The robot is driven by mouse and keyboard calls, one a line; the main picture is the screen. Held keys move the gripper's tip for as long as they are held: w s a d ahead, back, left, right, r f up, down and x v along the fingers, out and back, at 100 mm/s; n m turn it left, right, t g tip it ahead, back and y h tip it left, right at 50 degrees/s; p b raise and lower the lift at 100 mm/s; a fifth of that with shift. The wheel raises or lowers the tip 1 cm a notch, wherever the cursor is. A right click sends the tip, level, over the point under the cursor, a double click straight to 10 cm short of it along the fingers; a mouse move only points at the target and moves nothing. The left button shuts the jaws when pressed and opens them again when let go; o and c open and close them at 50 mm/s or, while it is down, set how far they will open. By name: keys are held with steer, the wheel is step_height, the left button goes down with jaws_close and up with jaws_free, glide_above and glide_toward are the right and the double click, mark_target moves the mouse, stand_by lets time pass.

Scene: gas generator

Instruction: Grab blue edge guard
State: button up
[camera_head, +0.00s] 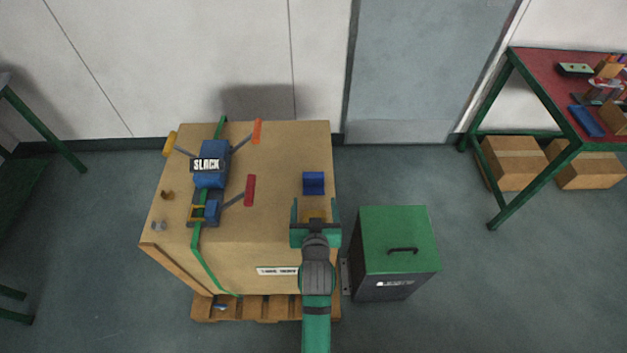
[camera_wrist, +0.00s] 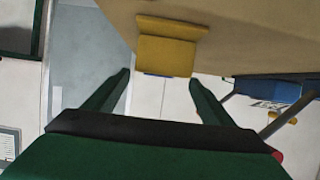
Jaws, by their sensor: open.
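The blue edge guard (camera_head: 314,183) lies on top of the large cardboard box (camera_head: 275,205), toward its right side. My gripper (camera_head: 315,205) is open just in front of it, apart from it in the head view. A yellow piece (camera_wrist: 168,45) shows ahead, between the fingers in the wrist view. Only a thin blue sliver (camera_wrist: 155,75) shows past the yellow piece; it may be the blue guard. The open gripper also shows in the wrist view (camera_wrist: 160,82), with nothing clasped.
A blue ratchet labelled SLACK (camera_head: 213,150) and a green strap (camera_head: 196,245) are on the box's left part, with red and orange handles nearby. A green-lidded bin (camera_head: 395,235) stands right of the box. A red-topped table (camera_head: 545,70) is at the right.

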mark_target(313, 181)
steer(key=shift+w+r, duration=0.35)
steer(key=shift+w, duration=0.55)
steer(key=x, duration=1)
steer(key=shift+w+f, duration=0.2)
steer(key=shift+f, duration=0.1)
steer(key=c, duration=1.2)
